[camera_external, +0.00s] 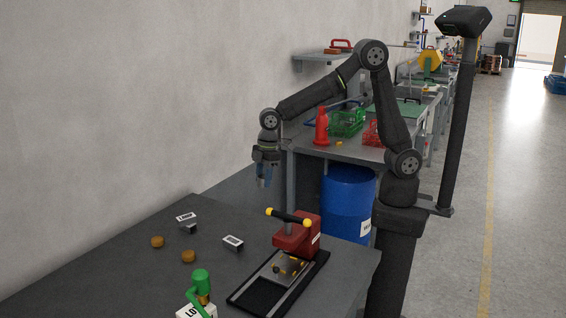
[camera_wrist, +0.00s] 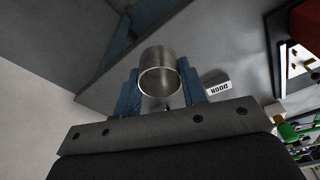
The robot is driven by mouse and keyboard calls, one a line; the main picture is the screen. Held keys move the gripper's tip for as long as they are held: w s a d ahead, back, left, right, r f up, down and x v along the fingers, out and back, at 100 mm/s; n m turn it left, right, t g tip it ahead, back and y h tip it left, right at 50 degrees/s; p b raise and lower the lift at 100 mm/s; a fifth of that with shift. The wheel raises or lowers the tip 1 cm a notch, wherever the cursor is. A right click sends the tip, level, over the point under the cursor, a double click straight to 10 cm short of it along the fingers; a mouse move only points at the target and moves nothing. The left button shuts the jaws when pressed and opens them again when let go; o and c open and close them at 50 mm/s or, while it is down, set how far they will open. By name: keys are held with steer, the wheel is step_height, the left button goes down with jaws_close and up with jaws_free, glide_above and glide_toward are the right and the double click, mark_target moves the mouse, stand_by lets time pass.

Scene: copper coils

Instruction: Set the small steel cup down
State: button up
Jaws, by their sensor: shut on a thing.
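The small steel cup (camera_wrist: 160,80) is a shiny open cylinder. It sits between the two blue fingers of my gripper in the wrist view, its open mouth facing the camera. My gripper (camera_external: 264,180) is shut on it, raised above the level of the grey bench (camera_external: 120,275) near its far edge in the external view. In that view the cup cannot be made out clearly between the fingers. The wrist view shows the bench top (camera_wrist: 215,45) below and beyond the cup, with a gap I cannot measure.
A red press (camera_external: 297,238) with a yellow-tipped black handle stands on a black base at the bench's right. Two labelled blocks (camera_external: 187,218) (camera_external: 233,242) and two brown round pieces (camera_external: 157,241) (camera_external: 188,256) lie left. A green-topped item (camera_external: 201,283) is in front.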

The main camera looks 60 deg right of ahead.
steer(key=s, duration=0.3)
glide_above(263, 233)
steer(key=f, duration=0.7)
steer(key=shift+s+d, duration=0.1)
steer(key=shift+d, duration=0.2)
steer(key=shift+a+f, duration=0.1)
steer(key=shift+f, duration=2)
steer(key=shift+f, duration=0.15)
steer(key=o, duration=1)
steer(key=shift+c, duration=0.2)
step_height(263, 233, up, 12)
steer(key=d, duration=0.1)
steer(key=shift+s+d, duration=0.35)
steer(key=shift+s, duration=0.05)
